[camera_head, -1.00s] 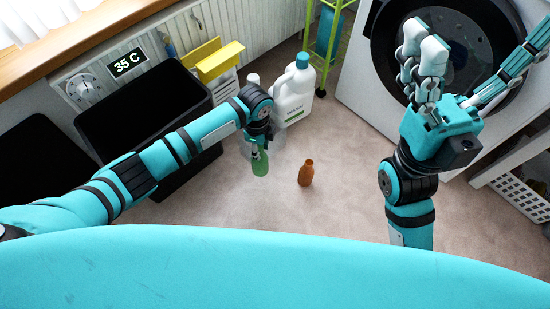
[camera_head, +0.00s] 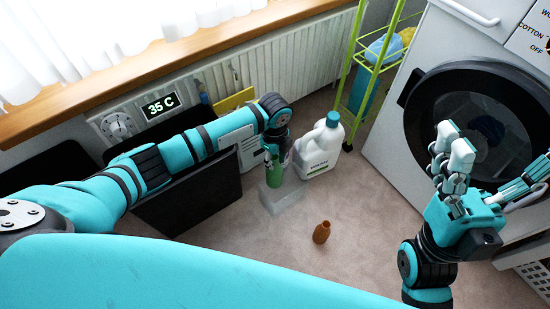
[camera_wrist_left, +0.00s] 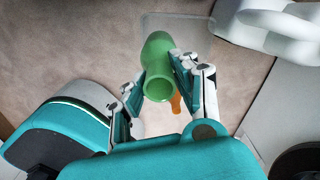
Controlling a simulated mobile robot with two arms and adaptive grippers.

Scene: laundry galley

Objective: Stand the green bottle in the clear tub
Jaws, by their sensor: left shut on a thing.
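The green bottle (camera_head: 274,175) is held upright or nearly so in my left gripper (camera_head: 276,148), which is shut on it near the top. In the left wrist view the bottle (camera_wrist_left: 157,62) sits between both fingers (camera_wrist_left: 165,88), mouth towards the camera. The clear tub (camera_head: 285,203) stands on the floor below it; its faint rim also shows in the left wrist view (camera_wrist_left: 195,20). The bottle's base overlaps the tub in both views; whether it touches the tub floor I cannot tell. My right gripper (camera_head: 490,178) is open and empty, far to the right.
A black bin (camera_head: 190,200) is on the left, a green-framed rack (camera_head: 350,75) behind.

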